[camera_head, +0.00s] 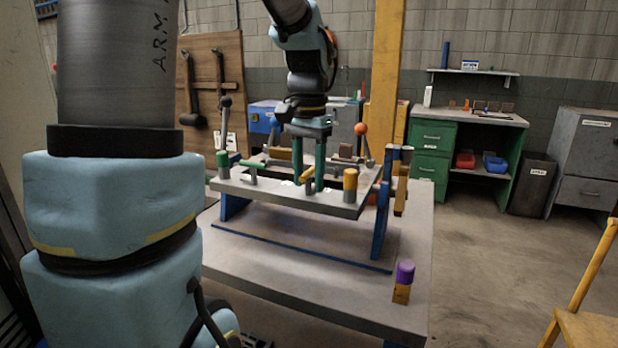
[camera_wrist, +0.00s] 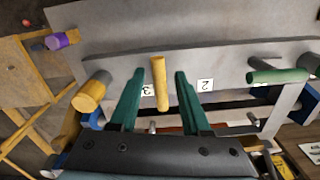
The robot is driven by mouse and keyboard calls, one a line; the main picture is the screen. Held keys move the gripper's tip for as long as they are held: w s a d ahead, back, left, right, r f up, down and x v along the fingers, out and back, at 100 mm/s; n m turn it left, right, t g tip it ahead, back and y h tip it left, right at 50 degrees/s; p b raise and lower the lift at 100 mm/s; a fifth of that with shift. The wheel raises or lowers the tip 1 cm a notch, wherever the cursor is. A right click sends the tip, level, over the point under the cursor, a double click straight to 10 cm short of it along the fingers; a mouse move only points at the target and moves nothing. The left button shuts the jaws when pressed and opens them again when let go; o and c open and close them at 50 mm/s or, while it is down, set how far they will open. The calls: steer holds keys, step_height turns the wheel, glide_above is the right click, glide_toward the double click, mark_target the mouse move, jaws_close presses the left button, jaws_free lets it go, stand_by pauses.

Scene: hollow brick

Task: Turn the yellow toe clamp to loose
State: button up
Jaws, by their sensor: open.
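The yellow toe clamp (camera_head: 307,174) stands on the grey fixture plate (camera_head: 290,197), near its front edge. Its yellow handle (camera_wrist: 160,84) shows in the middle of the wrist view, beside a label marked 3. My gripper (camera_head: 309,183) is at the clamp with its green fingers pointing down. In the wrist view my gripper (camera_wrist: 160,74) is open, with one finger on each side of the handle and a visible gap on both sides. The clamp's lower parts are partly hidden by the fingers and gripper body.
A green-handled clamp (camera_head: 252,167) sits left along the plate. A thick yellow-topped post (camera_head: 350,184) stands close on the right, and a green-topped post (camera_head: 222,164) at the left corner. A purple-topped block (camera_head: 403,283) stands on the table (camera_head: 320,290), whose front is mostly clear.

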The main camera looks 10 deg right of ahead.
steer(key=shift+f, duration=0.45)
jaws_close()
stand_by(0.4)
